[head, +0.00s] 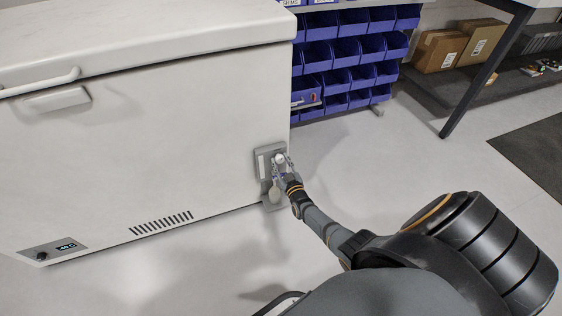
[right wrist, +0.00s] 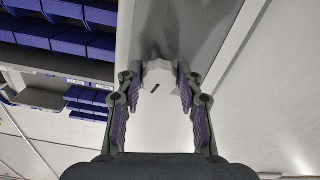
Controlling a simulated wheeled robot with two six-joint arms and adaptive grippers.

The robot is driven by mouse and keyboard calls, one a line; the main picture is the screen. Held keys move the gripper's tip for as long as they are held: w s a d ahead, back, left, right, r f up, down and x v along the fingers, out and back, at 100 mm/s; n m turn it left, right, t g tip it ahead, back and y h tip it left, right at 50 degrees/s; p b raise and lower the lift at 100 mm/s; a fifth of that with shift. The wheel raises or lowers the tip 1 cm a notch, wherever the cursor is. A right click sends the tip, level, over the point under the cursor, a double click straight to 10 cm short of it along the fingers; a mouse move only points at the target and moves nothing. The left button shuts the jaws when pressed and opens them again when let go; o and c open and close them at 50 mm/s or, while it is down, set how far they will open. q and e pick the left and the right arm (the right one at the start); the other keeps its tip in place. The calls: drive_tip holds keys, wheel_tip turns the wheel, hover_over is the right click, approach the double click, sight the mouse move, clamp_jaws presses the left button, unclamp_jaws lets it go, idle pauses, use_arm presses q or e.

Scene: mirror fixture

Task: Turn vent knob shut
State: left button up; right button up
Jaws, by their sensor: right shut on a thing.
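A white vent knob (head: 279,158) sits on a grey plate (head: 262,150) low on the right end of a white chest freezer (head: 150,130). My right gripper (head: 282,167) reaches the knob from the lower right. In the right wrist view the fingers of my right gripper (right wrist: 156,78) stand on both sides of the pale round knob (right wrist: 160,112), and the gripper is shut on it. A short dark mark shows on the knob's face. The fingers cover part of its sides. My left gripper is not in view.
A rack of blue bins (head: 345,60) stands behind the freezer's right end. Cardboard boxes (head: 440,50) lie on a dark shelf at the upper right. The floor (head: 400,150) right of the freezer is clear.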

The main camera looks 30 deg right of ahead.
drive_tip(key=shift+n, duration=1.5)
drive_tip(key=o, duration=1)
drive_tip(key=shift+o, duration=0.9)
